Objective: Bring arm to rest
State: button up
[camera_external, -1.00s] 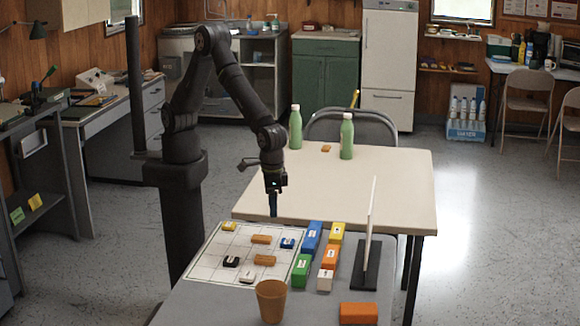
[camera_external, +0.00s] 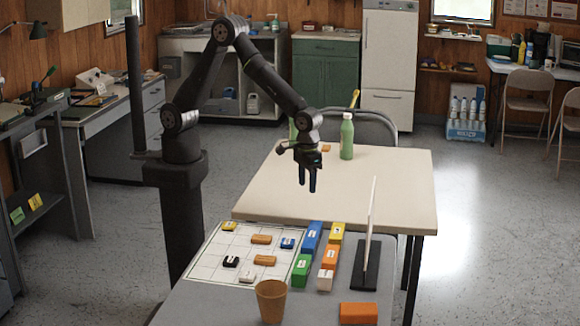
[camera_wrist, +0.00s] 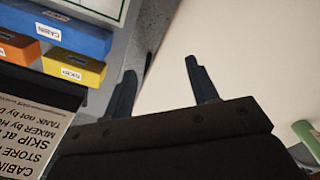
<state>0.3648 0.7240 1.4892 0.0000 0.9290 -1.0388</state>
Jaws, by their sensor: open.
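My gripper (camera_external: 308,184) hangs in the air over the near part of the cream table, fingers pointing down, with nothing between them. In the wrist view its two fingers (camera_wrist: 165,88) stand apart and empty. Below and nearer the camera lies the white grid board (camera_external: 205,262) with small yellow, orange, blue, black and white blocks on it. Beside the board stand long coloured blocks, among them a blue block (camera_external: 311,238), also in the wrist view (camera_wrist: 60,35), and a yellow block (camera_external: 337,232).
A green bottle (camera_external: 347,136) stands on the cream table (camera_external: 390,190); another is partly hidden behind my arm. An upright sign (camera_external: 370,225) stands right of the blocks. A tan cup (camera_external: 271,300) and an orange block (camera_external: 358,313) are at the front. The cream table's right side is clear.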

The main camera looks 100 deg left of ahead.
jog(key=a+n, duration=0.3)
jog(key=a, duration=1.3)
jog(key=shift+w+a+n, duration=0.2)
jog(key=shift+a+n, duration=0.1)
